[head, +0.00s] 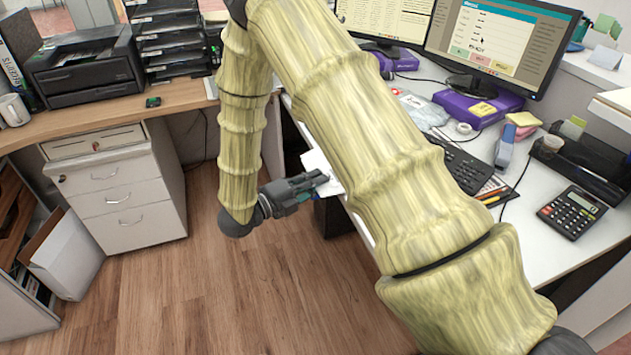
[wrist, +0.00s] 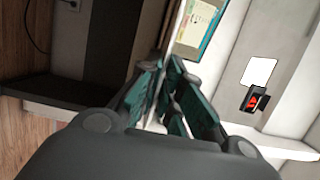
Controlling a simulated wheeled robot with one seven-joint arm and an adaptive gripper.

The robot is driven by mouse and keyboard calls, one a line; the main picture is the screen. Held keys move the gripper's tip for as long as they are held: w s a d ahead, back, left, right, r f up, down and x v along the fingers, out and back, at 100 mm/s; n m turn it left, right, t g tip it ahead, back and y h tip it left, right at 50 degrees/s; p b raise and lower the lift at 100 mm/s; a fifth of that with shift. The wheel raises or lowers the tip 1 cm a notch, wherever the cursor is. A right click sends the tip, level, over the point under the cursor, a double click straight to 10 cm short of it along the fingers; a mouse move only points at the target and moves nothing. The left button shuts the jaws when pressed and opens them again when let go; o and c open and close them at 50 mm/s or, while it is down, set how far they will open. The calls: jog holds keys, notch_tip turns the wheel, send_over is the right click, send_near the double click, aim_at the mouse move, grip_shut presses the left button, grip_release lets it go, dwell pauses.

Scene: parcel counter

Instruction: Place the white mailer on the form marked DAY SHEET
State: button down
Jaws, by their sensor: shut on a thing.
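My gripper (head: 322,180) is shut on a thin white flat piece, which I take to be the white mailer (head: 316,162). It is held in the air beside the left edge of the white desk, and my arm hides part of it. In the wrist view my gripper (wrist: 163,100) has its dark teal fingers closed on the mailer (wrist: 179,22), which shows nearly edge-on. I cannot make out a form marked DAY SHEET in either view; my arm covers much of the desk.
The white desk (head: 560,222) holds a keyboard (head: 462,166), a calculator (head: 572,212), a purple box (head: 478,107) and a pale plastic bag (head: 422,108). A wooden counter (head: 100,117) with a printer (head: 85,70) stands at left. The wooden floor (head: 150,290) is clear between them.

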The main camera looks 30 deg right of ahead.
jog(key=shift+f, duration=0.15)
jog(key=c, duration=1.6)
grip_release()
